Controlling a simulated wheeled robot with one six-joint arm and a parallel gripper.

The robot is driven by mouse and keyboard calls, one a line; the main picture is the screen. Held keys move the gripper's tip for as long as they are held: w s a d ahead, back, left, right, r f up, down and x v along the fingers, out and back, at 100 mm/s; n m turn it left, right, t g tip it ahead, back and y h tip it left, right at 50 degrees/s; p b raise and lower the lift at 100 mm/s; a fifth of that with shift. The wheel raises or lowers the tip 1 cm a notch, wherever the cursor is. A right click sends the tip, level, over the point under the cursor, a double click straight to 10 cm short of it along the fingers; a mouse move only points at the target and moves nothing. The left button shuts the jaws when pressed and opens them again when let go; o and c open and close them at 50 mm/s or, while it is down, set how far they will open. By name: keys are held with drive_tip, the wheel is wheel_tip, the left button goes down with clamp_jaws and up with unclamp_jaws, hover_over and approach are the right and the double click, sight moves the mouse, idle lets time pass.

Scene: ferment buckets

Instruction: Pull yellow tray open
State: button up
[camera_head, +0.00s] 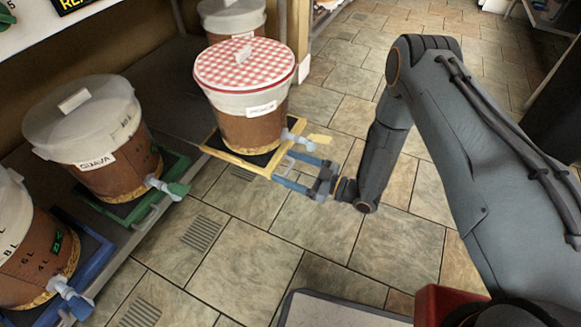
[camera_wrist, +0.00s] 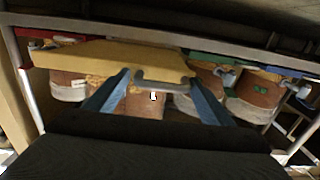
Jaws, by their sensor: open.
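The yellow tray (camera_head: 232,157) sticks out past the shelf front, over the tiled floor. A bucket with a red-checked lid (camera_head: 244,66) stands upright on it. Its tap (camera_head: 300,140) points out over the tray front. My gripper (camera_head: 297,168) is at the tray's front edge, with its blue fingers pointing at the tray. In the wrist view, which looks upside down, the yellow tray (camera_wrist: 125,61) fills the upper middle. Its grey handle (camera_wrist: 163,88) lies between the tips of my open gripper (camera_wrist: 160,82). I cannot tell whether the fingers touch the handle.
The green tray (camera_head: 179,163) with a guava-labelled bucket (camera_head: 95,130) is to the left, and the blue tray (camera_head: 92,262) with another bucket is nearer. Another bucket (camera_head: 232,17) stands behind. Tiled floor (camera_head: 330,240) is clear in front of the shelf.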

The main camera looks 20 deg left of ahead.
drive_tip(key=shift+s, duration=0.1)
drive_tip(key=s+d+p, duration=0.1)
drive_tip(key=d+p, duration=0.1)
drive_tip(key=d, duration=0.5)
drive_tip(key=shift+d, duration=0.35)
drive_tip(key=shift+s+d, duration=0.1)
drive_tip(key=shift+s, duration=0.05)
